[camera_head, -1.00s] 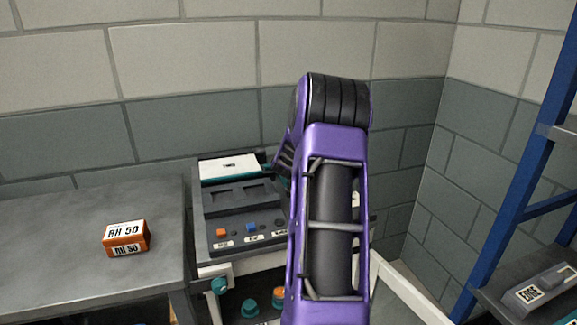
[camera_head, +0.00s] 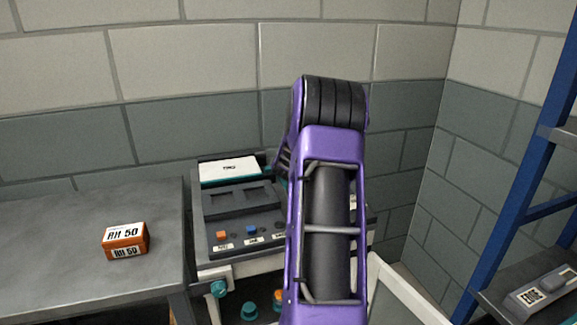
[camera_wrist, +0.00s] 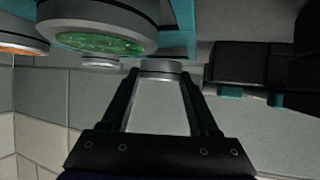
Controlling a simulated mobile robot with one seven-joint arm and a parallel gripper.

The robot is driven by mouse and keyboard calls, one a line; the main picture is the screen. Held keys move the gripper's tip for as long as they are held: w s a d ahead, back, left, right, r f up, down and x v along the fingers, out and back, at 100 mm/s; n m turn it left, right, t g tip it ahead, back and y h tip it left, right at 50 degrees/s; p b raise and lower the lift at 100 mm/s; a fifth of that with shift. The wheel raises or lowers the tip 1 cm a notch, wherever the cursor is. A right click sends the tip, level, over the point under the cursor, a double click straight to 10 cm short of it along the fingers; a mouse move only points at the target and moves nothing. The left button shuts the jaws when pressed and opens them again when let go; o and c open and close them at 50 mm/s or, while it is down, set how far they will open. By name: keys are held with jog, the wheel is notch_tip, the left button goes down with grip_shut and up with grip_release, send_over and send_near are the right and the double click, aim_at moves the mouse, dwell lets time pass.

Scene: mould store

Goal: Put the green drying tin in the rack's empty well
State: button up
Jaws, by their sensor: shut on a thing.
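In the wrist view my gripper (camera_wrist: 160,72) is shut on a round grey metal tin (camera_wrist: 160,66) at its fingertips. Only its rim and side show, so I cannot tell its colour. A wide metal tin with green granules (camera_wrist: 98,43) is close by at the upper left, apart from the fingers. An orange-topped tin (camera_wrist: 18,40) is at the left edge. Teal rack parts (camera_wrist: 185,20) run beside them; I cannot make out the empty well. In the head view my purple arm hides the gripper and the held tin.
A grey control unit (camera_head: 245,205) with coloured buttons stands behind my arm. An orange RH 50 box (camera_head: 125,241) lies on the grey bench (camera_head: 60,240) at the left. A blue shelf frame (camera_head: 520,180) is at the right. Block walls close off the back.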

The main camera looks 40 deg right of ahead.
jog(key=shift+s+a+f, duration=0.1)
jog(key=shift+a+f, duration=0.05)
jog(key=shift+f, duration=0.3)
jog(key=shift+r+p, duration=0.7)
jog(key=shift+r, duration=0.3)
jog(key=shift+f+b, duration=0.55)
jog(key=shift+f, duration=0.7)
jog(key=shift+s+f+b, duration=0.1)
jog(key=shift+b, duration=0.2)
jog(key=shift+r+p, duration=0.7)
jog(key=shift+r, duration=0.35)
jog(key=shift+w+r+p, duration=0.15)
jog(key=shift+r+p, duration=0.55)
jog(key=shift+r, duration=0.7)
jog(key=shift+w+r+p, duration=0.1)
jog(key=shift+r+p, duration=0.55)
jog(key=shift+r, duration=0.7)
